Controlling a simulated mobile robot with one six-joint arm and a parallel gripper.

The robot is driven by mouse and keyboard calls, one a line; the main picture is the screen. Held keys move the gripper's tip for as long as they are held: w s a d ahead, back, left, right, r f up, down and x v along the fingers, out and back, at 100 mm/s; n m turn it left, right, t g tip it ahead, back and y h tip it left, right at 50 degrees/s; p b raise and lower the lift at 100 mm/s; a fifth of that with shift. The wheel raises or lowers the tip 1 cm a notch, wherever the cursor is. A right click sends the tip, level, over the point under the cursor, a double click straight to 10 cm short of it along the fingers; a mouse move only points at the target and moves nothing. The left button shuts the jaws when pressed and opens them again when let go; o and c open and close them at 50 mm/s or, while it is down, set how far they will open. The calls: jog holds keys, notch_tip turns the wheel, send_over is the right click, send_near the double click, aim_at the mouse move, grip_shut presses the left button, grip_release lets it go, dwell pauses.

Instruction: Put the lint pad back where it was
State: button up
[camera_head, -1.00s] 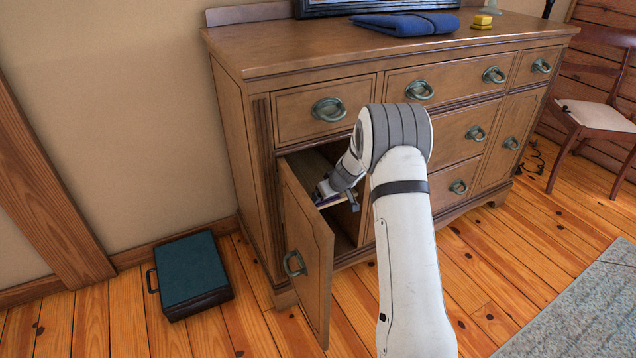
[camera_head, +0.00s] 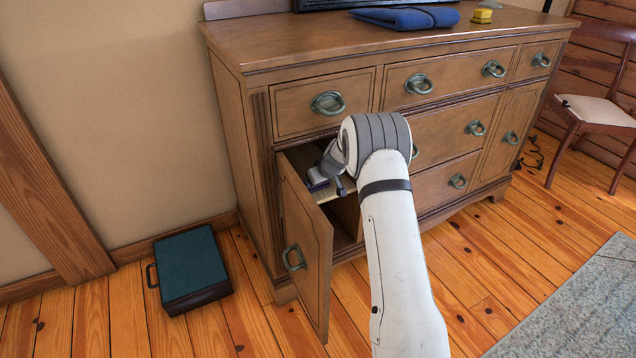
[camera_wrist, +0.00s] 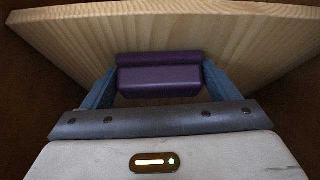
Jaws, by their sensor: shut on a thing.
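The lint pad is a purple block (camera_wrist: 160,80), held between the two blue fingers of my gripper (camera_wrist: 158,88) in the wrist view. My gripper (camera_head: 328,183) is inside the open left compartment of the dresser (camera_head: 262,160) in the head view, with a bit of purple lint pad (camera_head: 318,186) showing. A pale wooden shelf (camera_wrist: 255,45) lies close to the pad in the wrist view. It also shows under my gripper in the head view (camera_head: 330,196). I cannot tell whether the pad touches the shelf.
The compartment's door (camera_head: 306,255) stands open at the left of my arm. A dark green case (camera_head: 192,265) lies on the floor to the left. A folded blue cloth (camera_head: 405,18) and a yellow block (camera_head: 482,15) are on the dresser top. A chair (camera_head: 595,110) stands at the right.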

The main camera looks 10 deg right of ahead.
jog(key=o, duration=0.9)
jog(key=shift+r+p, duration=0.25)
jog(key=shift+p, duration=0.15)
jog(key=p+v, duration=0.2)
jog(key=v, duration=1)
